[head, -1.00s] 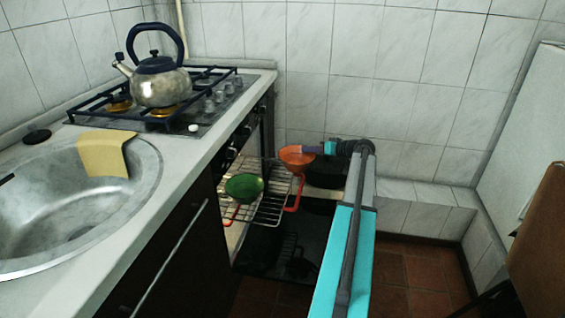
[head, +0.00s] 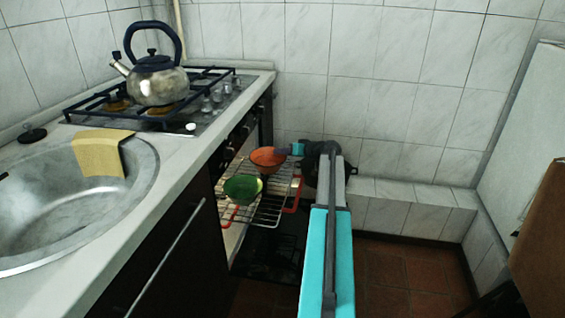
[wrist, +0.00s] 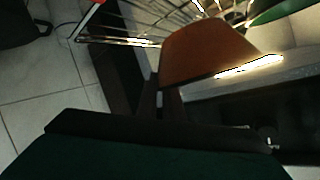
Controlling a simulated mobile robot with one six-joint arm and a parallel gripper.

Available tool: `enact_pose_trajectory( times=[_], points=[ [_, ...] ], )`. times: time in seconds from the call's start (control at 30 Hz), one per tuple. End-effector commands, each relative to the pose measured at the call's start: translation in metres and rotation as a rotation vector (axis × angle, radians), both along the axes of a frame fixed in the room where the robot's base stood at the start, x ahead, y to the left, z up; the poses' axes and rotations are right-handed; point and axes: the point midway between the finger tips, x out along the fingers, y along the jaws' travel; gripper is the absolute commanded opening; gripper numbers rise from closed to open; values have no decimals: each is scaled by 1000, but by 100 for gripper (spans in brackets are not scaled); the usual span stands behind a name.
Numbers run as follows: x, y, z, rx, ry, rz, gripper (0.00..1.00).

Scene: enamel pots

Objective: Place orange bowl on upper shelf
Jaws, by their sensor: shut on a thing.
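The orange bowl (head: 268,157) is at the right end of my arm's reach, at the wire oven rack in the head view. My gripper (head: 288,153) is shut on its right side. In the wrist view the orange bowl (wrist: 205,52) shows beyond the dark fingers (wrist: 158,100). The wire rack (head: 262,207), pulled out of the open oven, is the shelf in sight. Whether the bowl touches the rack or hovers over it I cannot tell. A green bowl (head: 242,188) sits on the rack's front left part.
The rack has red handles (head: 291,208). The open oven door (head: 270,255) lies below it. The counter with the sink (head: 130,215) and the stove with a kettle (head: 156,82) are at left.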

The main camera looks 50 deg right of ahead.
Motion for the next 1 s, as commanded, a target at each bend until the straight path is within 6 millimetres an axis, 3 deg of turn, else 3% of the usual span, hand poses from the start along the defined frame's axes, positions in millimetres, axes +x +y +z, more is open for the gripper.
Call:
enact_pose_trajectory(
  times=[0.27, 0.63, 1.0],
  points=[
    [0, 0, -3, 0, -1, 0, 0],
    [1, 1, -46, 0, 0, 1, 0],
    [4, 3, -48, -1, -1, 1, 0]
  ],
)
